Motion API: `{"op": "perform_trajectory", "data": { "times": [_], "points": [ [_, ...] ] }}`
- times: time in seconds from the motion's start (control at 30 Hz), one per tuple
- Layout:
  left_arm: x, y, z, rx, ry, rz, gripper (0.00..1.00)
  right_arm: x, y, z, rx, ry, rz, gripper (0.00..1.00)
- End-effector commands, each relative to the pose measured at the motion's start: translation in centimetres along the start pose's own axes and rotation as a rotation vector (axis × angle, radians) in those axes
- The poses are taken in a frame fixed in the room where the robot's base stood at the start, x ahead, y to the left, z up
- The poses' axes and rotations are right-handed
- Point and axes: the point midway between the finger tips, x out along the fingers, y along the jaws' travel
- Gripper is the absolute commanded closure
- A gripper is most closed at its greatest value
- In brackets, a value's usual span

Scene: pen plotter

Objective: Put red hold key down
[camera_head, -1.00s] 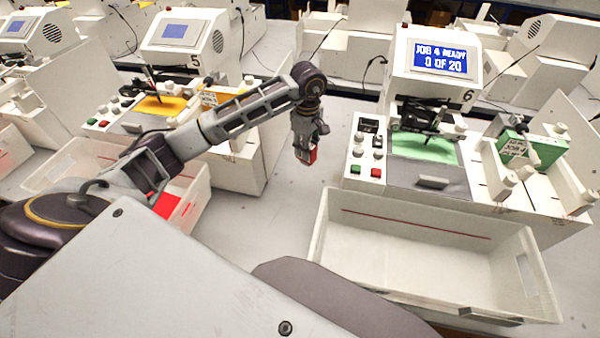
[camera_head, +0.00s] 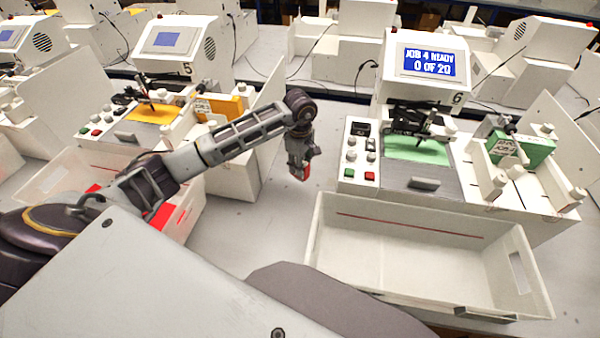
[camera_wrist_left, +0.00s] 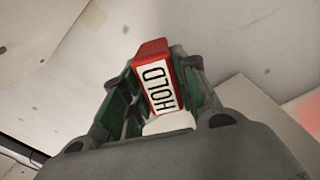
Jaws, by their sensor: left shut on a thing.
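The red hold key (camera_wrist_left: 153,50) shows in the left wrist view, a red block with a white face lettered HOLD. My left gripper (camera_wrist_left: 150,90) is shut on it, with a finger on each side. In the head view the left gripper (camera_head: 301,165) points down above the table between the two plotters. The red key (camera_head: 304,173) shows at its fingertips. The gap between key and table is hard to judge. My right gripper is not in view.
Plotter 6 (camera_head: 415,185), its screen reading JOB 4 READY, 0 OF 20, stands to the right, with an empty white bin (camera_head: 430,230) in front. Plotter 5 (camera_head: 180,50) stands to the left. Bare grey table (camera_head: 270,200) lies between them.

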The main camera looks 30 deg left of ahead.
Motion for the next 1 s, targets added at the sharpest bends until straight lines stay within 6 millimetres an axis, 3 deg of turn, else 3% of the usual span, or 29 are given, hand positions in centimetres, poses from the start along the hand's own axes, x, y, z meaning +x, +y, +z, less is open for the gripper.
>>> {"op": "perform_trajectory", "data": {
  "times": [0.47, 0.8, 1.0],
  "points": [
    [0.8, 0.0, 0.0, -0.001, 0.000, 0.000, 0.92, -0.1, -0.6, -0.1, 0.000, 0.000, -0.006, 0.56],
    [3.8, 0.0, 0.0, -0.001, -0.001, -0.001, 0.92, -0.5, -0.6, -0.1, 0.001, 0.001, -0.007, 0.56],
    [4.3, 0.0, 0.0, 0.000, 0.000, 0.001, 0.92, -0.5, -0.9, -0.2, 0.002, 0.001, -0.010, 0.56]
  ]
}}
